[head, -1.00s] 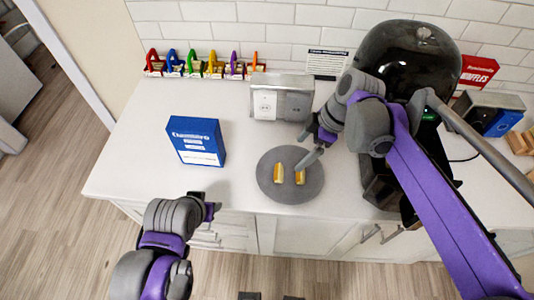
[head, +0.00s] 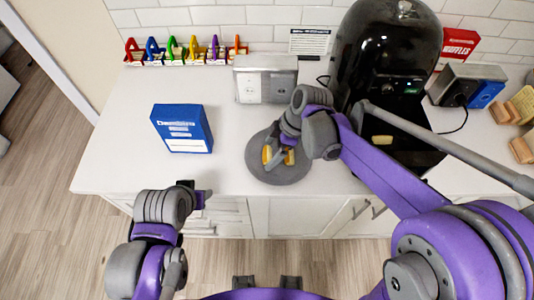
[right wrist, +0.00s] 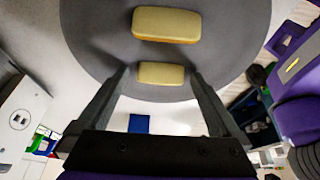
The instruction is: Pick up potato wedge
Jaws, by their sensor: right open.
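Two yellow potato wedges lie on a round dark grey plate (head: 265,172). In the head view the left wedge (head: 267,155) shows beside my right gripper (head: 278,156), and the right wedge (head: 289,157) is partly covered by it. In the right wrist view one wedge (right wrist: 161,74) lies between the spread fingertips of my open right gripper (right wrist: 160,78). The other wedge (right wrist: 166,25) lies just beyond the fingertips. My left gripper (head: 197,193) is over the counter's front edge, away from the plate; its jaws are unclear.
A blue box (head: 182,128) stands left of the plate. A toaster (head: 265,84) stands behind it. A black rounded appliance (head: 385,55) is at right, with another yellowish piece (head: 382,140) in its lower part. The counter between box and plate is clear.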

